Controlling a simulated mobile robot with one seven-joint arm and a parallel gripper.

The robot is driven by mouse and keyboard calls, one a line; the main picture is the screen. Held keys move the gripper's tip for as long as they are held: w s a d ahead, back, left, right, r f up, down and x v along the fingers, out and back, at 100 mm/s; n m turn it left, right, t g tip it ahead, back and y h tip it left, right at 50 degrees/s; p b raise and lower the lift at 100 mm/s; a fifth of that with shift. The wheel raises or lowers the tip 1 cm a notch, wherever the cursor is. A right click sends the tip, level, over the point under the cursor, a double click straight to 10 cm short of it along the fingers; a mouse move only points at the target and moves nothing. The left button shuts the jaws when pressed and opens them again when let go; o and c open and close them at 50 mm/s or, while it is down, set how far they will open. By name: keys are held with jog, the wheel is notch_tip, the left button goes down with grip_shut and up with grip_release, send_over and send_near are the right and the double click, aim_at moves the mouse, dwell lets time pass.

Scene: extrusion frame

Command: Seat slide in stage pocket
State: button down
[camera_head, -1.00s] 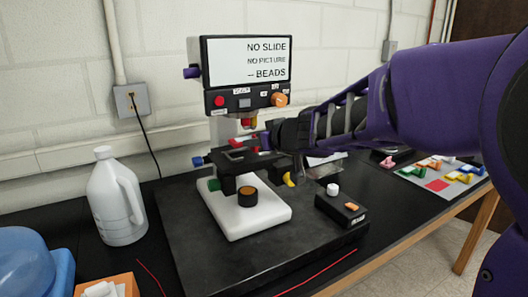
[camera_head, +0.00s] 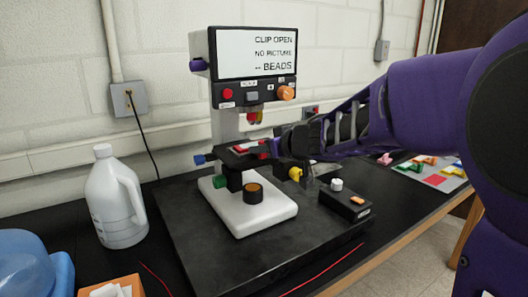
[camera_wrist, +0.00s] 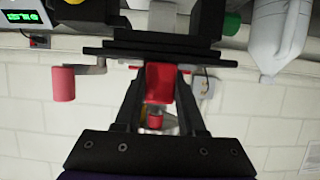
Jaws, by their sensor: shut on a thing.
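The microscope (camera_head: 252,212) stands on a dark board, its white base to the front. Its black stage (camera_head: 229,160) is at mid height, and the stage also shows in the wrist view (camera_wrist: 110,49). My gripper (camera_head: 274,149) is at the right side of the stage. In the wrist view, my gripper (camera_wrist: 158,88) is shut on a red piece (camera_wrist: 160,82), apparently the slide's handle, at the stage edge. The rest of the slide and the pocket are hidden. A red cylinder on a lever (camera_wrist: 63,84) sticks out beside the stage. The screen (camera_head: 272,53) reads "CLIP OPEN, NO PICTURE, -- BEADS".
A white jug (camera_head: 118,205) stands left of the microscope. A black control box (camera_head: 345,204) stands to the right. A blue container (camera_head: 35,265) and an orange box (camera_head: 110,288) are at front left. A tray of coloured pieces (camera_head: 435,175) lies at far right.

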jog(key=shift+f, duration=0.15)
jog(key=c, duration=0.5)
grip_release()
jog(key=shift+r, duration=0.25)
